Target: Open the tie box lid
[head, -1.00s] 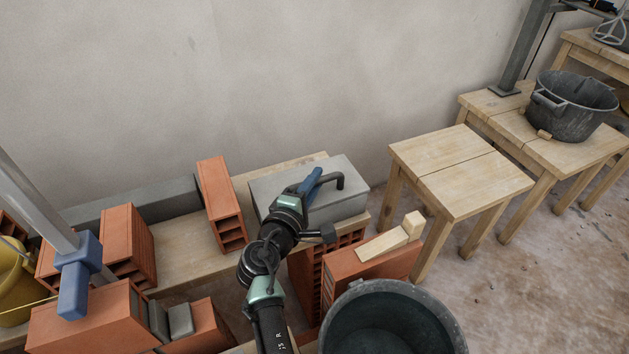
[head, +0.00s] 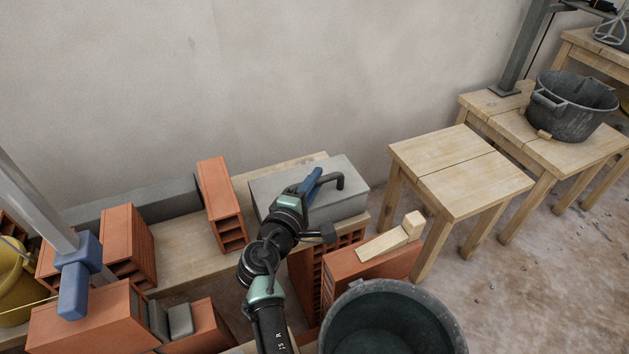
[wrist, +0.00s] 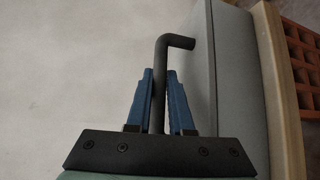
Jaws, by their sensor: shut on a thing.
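The tie box (head: 275,186) is a grey box on a wooden plank bench, with its flat top closed as far as I can see. A dark bent bar handle (head: 341,181) stands at its lid. My gripper (head: 314,178) is over the box top, its blue fingers shut on the handle. In the wrist view the handle (wrist: 177,41) passes between the two blue fingers of my gripper (wrist: 159,88), its bent end sticking out beyond them. The grey box (wrist: 234,85) lies to the right of the fingers there. My arm hides part of the box front.
Hollow red bricks (head: 219,197) stand left of the box; others are below it. A wood piece (head: 382,244) lies on a brick at front right. A dark bucket (head: 390,320) is at the front. A bare wooden table (head: 460,170) stands right.

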